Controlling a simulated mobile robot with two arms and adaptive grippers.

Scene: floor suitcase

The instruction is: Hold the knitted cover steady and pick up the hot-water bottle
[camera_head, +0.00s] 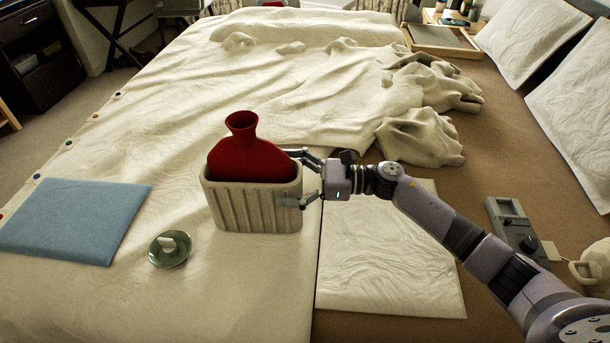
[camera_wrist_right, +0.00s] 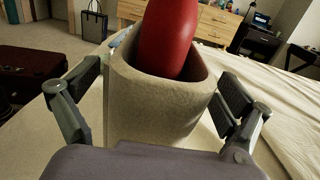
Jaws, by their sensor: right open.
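The red hot-water bottle (camera_head: 247,150) stands upright, neck up, in the ribbed cream knitted cover (camera_head: 250,207) on the bed. The cover hides the bottle's lower part. In the right wrist view the bottle (camera_wrist_right: 168,38) rises from the cover's opening, and the cover (camera_wrist_right: 140,105) lies between the fingers. My right gripper (camera_head: 294,178) is open at the cover's right end, one finger at the far side and one at the near side. In the wrist view the fingers show on both sides with gaps to the cover. My left gripper is not in view.
A blue folded cloth (camera_head: 75,220) lies at the left. A small green dish (camera_head: 169,249) with a white piece sits in front of the cover. Bunched cloth (camera_head: 420,135) lies behind my right arm. A grey device (camera_head: 518,232) is at the right.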

